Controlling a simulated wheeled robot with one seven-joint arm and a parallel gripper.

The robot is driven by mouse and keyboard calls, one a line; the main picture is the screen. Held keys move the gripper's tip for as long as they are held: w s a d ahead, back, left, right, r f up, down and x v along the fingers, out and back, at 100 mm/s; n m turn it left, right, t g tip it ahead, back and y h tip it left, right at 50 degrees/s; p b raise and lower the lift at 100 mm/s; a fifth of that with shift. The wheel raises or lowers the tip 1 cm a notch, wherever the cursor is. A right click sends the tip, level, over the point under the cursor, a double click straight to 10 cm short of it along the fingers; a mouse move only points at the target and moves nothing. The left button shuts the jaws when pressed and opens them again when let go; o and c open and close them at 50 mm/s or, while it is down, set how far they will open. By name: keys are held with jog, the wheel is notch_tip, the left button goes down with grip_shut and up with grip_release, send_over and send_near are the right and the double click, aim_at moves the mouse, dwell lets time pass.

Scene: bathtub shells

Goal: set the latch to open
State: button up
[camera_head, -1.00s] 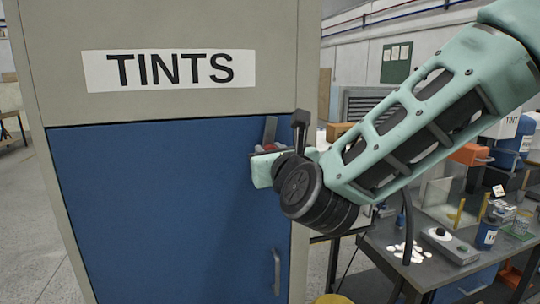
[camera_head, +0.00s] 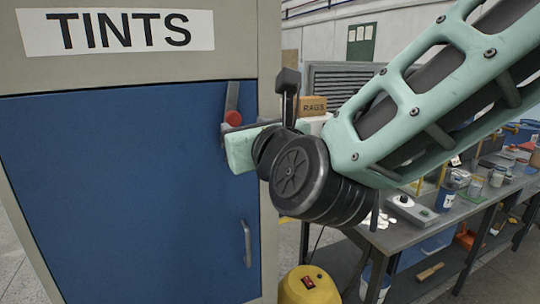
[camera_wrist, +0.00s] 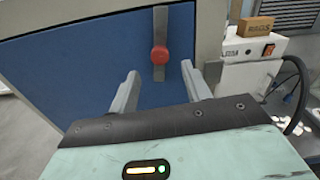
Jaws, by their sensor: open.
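The latch is a grey bar with a round red knob (camera_head: 233,118) near the upper right of the blue cabinet door (camera_head: 120,190). My gripper (camera_wrist: 158,82) is open and empty, with one finger on each side of the knob in that picture. The fingertips look short of the knob, but the gap is hard to judge. In the head view my wrist hides most of the fingers.
The cabinet has a TINTS sign (camera_head: 118,32) and a door handle (camera_head: 246,243) low on the right. A box marked RAGS (camera_head: 313,106) is behind my wrist. A cluttered workbench (camera_head: 465,208) and a yellow container (camera_head: 309,287) stand to the right.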

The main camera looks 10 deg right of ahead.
jog(key=b+v, duration=0.2)
jog(key=v, duration=0.7)
jog(key=shift+s, duration=0.2)
jog(key=s+a+f+n+g+y+b, duration=0.1)
jog(key=s+f+n+g, duration=0.3)
jog(key=f+n, duration=0.55)
jog(key=s+a+f+n+g+b, duration=0.1)
jog(key=f+n+g, duration=0.55)
jog(key=n, duration=0.55)
jog(key=s+d+f+n+g+h, duration=0.5)
jog(key=s+d+f+n+g, duration=0.2)
jog(key=n, duration=1.1)
jog(key=s+d+f, duration=0.2)
jog(key=d+f, duration=0.1)
jog(key=shift+s+d, duration=0.2)
jog(key=shift+d, duration=0.15)
